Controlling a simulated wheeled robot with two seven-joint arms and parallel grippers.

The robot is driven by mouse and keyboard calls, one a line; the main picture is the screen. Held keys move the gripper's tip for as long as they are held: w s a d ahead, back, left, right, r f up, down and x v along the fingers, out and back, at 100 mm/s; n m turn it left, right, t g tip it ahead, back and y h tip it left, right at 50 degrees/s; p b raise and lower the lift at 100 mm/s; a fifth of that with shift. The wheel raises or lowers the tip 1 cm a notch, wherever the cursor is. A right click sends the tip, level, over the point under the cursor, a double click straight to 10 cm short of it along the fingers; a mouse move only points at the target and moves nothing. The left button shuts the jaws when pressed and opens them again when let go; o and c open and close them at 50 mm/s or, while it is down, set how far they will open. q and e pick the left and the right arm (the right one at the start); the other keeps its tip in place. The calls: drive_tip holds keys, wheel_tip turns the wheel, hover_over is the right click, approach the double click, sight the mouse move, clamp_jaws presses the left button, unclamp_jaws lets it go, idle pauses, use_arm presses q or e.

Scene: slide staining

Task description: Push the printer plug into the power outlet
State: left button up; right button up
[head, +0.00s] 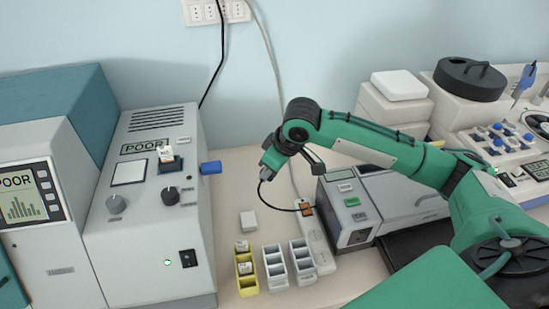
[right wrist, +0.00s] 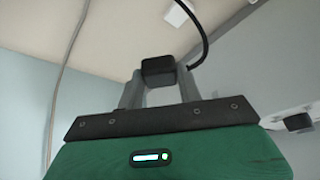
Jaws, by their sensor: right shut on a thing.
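My right gripper (head: 266,170) reaches in from the right and is shut on a black plug, held above the bench. In the right wrist view the plug (right wrist: 158,69) sits between the two grey fingertips, with a black cable (right wrist: 204,40) running from it. In the head view the cable (head: 267,203) curves down toward the white power strip (head: 320,248) near its orange switch (head: 306,208). The grey printer-like device (head: 349,212) stands right of the strip. A wall outlet (head: 215,11) is at the top, with a black cord and a white cord at it. My left gripper is not in view.
A large grey staining machine (head: 150,240) stands at the left, its blue knob (head: 210,168) sticking out. Bare bench lies around the block.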

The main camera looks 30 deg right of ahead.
drive_tip(key=s+a+m, duration=0.1)
drive_tip(key=m, duration=0.1)
drive_tip(key=s+a+m+h, duration=0.1)
drive_tip(key=s+m, duration=0.1)
drive_tip(key=s+a+r+m+h, duration=0.1)
drive_tip(key=m, duration=0.1)
drive_tip(key=shift+s+r+t, duration=0.1)
drive_tip(key=shift+s+t, duration=0.1)
drive_tip(key=shift+t, duration=0.1)
